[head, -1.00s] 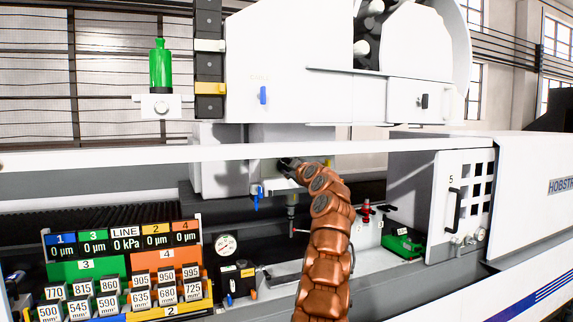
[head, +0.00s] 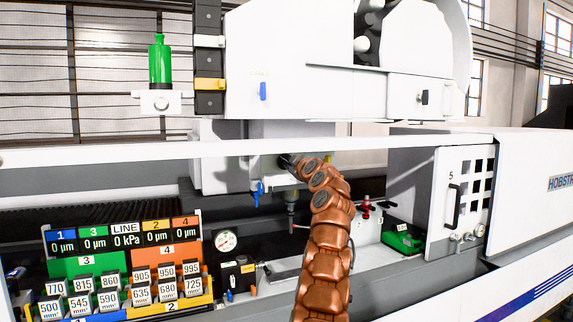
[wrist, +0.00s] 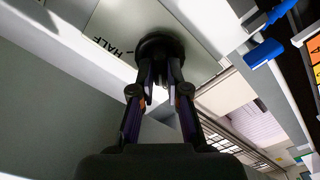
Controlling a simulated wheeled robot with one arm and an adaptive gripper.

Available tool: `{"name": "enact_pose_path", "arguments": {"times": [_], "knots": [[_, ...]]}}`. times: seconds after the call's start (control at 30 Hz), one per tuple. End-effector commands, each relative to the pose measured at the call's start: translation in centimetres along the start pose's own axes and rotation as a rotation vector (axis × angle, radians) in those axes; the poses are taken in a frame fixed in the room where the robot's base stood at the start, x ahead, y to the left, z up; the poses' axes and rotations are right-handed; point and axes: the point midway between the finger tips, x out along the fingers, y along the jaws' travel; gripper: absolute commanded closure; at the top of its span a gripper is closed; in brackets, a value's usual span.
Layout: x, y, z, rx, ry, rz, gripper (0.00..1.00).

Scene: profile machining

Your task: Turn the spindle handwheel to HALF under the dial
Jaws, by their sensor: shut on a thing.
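The spindle handwheel (wrist: 166,45) is a dark round knob on a pale dial plate (wrist: 110,22) in the wrist view. The word HALF (wrist: 112,46) is printed on the plate to the left of the wheel, upside down in this view, with a short mark beside it. My gripper (wrist: 160,78) is shut on the wheel, its two fingers on the near side of it. In the head view my gripper (head: 288,161) is at the spindle housing and my arm hides most of the wheel. The wheel's pointer cannot be made out.
A blue lever (head: 258,192) hangs just left of my gripper, and a blue part (wrist: 263,52) shows in the wrist view. A round gauge (head: 226,242) and the numbered profile rack (head: 125,265) stand lower left. A green clamp (head: 403,237) is at right.

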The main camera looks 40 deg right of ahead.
Motion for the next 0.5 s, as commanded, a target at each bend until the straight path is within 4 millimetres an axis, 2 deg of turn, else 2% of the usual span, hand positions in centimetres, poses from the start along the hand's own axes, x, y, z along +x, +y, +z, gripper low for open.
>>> {"name": "enact_pose_path", "arguments": {"times": [0.5], "knots": [[-0.05,0.04,-0.25,0.383,0.002,-0.001,1.0]]}}
